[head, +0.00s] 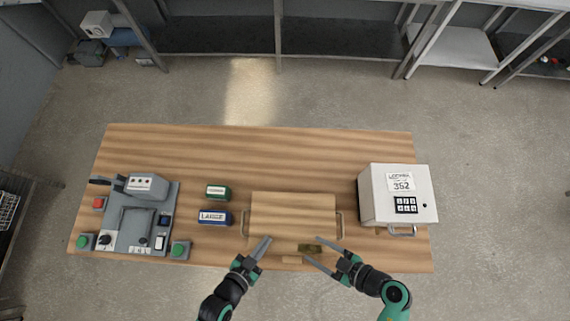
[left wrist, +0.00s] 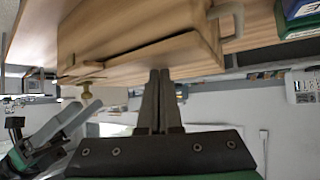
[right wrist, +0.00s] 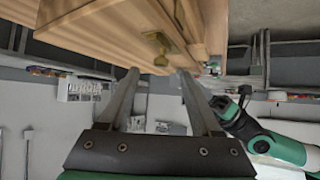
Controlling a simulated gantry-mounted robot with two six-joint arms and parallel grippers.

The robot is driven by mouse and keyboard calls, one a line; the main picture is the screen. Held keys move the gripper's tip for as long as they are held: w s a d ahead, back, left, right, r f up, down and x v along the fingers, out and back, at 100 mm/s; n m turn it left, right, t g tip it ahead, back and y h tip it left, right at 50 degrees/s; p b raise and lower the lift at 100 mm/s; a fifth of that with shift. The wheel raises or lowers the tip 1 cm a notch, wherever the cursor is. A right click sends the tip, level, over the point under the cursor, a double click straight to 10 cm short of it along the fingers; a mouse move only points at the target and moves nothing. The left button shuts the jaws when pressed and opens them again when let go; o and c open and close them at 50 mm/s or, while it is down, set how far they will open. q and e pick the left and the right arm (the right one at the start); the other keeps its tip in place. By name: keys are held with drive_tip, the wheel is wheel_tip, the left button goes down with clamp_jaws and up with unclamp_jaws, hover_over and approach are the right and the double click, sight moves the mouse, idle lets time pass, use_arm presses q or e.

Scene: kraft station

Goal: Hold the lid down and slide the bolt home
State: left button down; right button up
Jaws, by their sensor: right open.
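The wooden box (head: 293,210) with its flat lid sits at the front middle of the table, a handle at each side. The brass bolt (head: 310,248) is at its front, right of centre; it also shows in the right wrist view (right wrist: 160,44). My left gripper (head: 269,239) has its fingers together, nothing visible between them, at the front edge of the box; contact is unclear. My right gripper (head: 311,249) is open, its fingertips spread on either side of the bolt and not closed on it. In the left wrist view, a brass knob (left wrist: 88,92) sticks out from the box.
Left of the box stand a green box (head: 217,192) and a blue box (head: 214,218). A grey machine (head: 140,215) with buttons is at the far left. A white keypad safe (head: 396,193) stands at the right. The back of the table (head: 250,150) is clear.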

use_arm(q)
drive_tip(key=shift+f, duration=0.1)
use_arm(e)
wheel_tip(320, 180, up, 5)
drive_tip(key=shift+r, duration=0.15)
idle(0.4)
use_arm(q)
drive_tip(key=shift+r, duration=3.6)
